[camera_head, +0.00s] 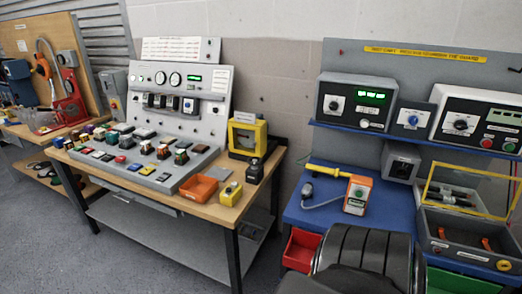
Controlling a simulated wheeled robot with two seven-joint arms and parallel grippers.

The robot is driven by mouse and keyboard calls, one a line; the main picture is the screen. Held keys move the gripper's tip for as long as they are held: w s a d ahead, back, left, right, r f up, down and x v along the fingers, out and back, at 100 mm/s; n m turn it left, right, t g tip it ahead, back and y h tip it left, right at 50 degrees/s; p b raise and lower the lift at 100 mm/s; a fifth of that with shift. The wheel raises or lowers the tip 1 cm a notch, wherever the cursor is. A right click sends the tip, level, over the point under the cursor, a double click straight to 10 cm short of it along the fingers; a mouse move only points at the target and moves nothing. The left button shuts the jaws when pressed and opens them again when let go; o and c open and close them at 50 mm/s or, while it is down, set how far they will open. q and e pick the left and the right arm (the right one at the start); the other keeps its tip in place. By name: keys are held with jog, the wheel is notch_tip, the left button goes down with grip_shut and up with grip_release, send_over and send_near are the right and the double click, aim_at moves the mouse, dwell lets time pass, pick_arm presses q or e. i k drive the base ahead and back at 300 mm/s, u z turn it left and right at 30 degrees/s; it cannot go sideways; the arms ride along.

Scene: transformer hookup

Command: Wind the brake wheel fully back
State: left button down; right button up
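I cannot pick out a brake wheel with certainty. On the far left bench there is a round orange part (42,65) with a grey hose beside a red stand (70,105); what it is I cannot tell at this size. A small yellow round part (503,265) sits on the front of the grey guarded box (468,252) at the right. Neither of my grippers shows in the head view, so I see no contact with anything. A dark ribbed shape at the bottom centre-right hides part of the blue bench front.
A wooden bench (215,212) in the middle carries a sloped grey panel (185,95), an orange tray (198,189) and a yellow-framed box (247,137). The blue bench (305,219) holds an orange handheld device (357,194). A red bin (300,250) hangs below. Grey floor (60,250) is clear at left.

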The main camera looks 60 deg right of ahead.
aim_at(253, 162)
jog(key=z, duration=1.55)
